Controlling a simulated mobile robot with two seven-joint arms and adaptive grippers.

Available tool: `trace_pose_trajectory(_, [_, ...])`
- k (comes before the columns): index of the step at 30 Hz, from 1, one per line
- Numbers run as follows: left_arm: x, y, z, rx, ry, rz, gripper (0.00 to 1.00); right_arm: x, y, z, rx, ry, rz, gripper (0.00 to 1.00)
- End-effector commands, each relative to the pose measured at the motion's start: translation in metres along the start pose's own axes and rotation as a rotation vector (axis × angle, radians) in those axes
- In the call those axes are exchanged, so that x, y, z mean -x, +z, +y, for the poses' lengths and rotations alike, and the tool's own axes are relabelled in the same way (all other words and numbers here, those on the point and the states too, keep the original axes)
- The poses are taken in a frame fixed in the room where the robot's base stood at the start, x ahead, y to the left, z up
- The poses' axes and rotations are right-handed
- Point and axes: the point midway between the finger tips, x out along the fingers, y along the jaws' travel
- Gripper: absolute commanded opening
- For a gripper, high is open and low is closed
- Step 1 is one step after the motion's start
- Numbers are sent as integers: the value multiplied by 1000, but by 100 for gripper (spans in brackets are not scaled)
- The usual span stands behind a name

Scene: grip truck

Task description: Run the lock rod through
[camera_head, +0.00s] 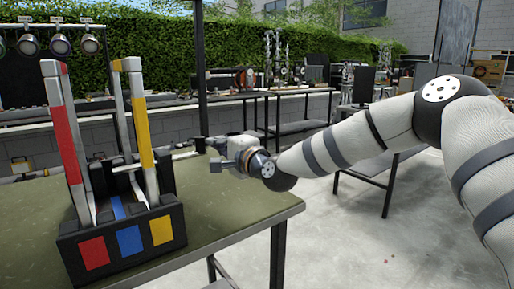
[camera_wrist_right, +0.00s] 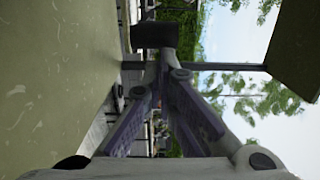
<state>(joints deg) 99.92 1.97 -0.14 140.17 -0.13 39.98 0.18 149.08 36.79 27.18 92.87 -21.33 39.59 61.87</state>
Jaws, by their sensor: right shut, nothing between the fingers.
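A black stand (camera_head: 120,243) with red, blue and yellow squares on its front sits on the green table at the left of the head view. A red-marked upright (camera_head: 66,135) and a yellow-marked upright (camera_head: 141,120) rise from it, with a gap between them. My right gripper (camera_head: 184,149) is shut and empty, just right of and behind the yellow-marked upright, pointing left. My left gripper does not show.
The green table top (camera_head: 215,215) is clear right of the stand. Grey and black pieces (camera_head: 30,175) lie behind the stand at the left, too unclear to name. Black benches with equipment (camera_head: 300,92) stand further back.

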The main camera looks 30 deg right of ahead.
Motion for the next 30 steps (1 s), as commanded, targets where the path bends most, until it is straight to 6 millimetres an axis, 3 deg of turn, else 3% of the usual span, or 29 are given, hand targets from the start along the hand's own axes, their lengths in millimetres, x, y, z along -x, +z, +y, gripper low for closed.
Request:
trace_pose_trajectory(6, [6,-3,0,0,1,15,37,-9,39,-5,2,-4,-4,0])
trace_pose_trajectory(12, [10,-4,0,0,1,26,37,-10,64,-5,1,-4,-2,0])
trace_pose_trajectory(30, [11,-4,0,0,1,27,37,-11,73,-3,1,-2,-2,0])
